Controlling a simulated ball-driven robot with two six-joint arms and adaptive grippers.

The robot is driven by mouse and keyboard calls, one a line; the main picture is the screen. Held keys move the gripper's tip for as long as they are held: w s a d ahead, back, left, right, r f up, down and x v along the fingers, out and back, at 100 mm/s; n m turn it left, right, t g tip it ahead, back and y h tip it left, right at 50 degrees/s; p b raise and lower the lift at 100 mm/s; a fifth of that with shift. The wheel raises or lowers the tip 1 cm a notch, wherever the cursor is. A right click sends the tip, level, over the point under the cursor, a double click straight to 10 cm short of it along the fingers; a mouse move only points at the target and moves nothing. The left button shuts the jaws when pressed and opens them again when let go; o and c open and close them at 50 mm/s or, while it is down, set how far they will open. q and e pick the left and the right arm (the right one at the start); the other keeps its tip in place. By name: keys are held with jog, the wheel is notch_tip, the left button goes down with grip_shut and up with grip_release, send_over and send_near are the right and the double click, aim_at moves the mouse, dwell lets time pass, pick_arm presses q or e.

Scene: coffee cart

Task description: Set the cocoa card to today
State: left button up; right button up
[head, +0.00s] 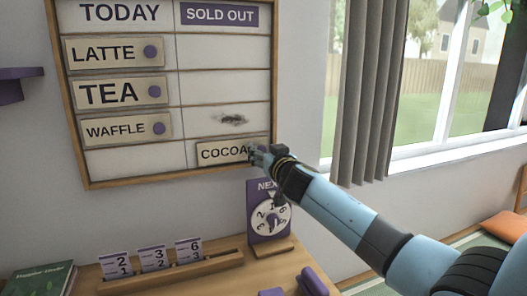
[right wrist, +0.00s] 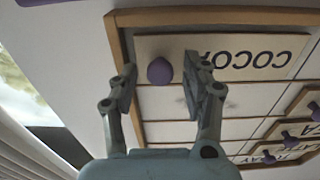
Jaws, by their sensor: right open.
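The cocoa card (head: 222,153) sits in the bottom row of the SOLD OUT column on the menu board (head: 180,172). In the right wrist view the cocoa card (right wrist: 251,58) appears upside down, with its purple knob (right wrist: 160,71) between my gripper's fingers. My right gripper (head: 262,155) is at the card's right end and covers its knob in the head view. In the right wrist view the gripper (right wrist: 158,88) is open, one finger on each side of the knob. The bottom cell of the TODAY column (head: 135,160) is empty. My left gripper is not in view.
The latte (head: 108,53), tea (head: 112,93) and waffle (head: 118,129) cards fill the TODAY rows above. A dark smudge (head: 232,119) marks the SOLD OUT cell above cocoa. Below stand a number dial (head: 268,217) and a card rack (head: 190,271). A curtain (head: 367,100) hangs right.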

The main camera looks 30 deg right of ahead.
jog(key=shift+w, duration=0.1)
grip_shut()
dwell(0.3)
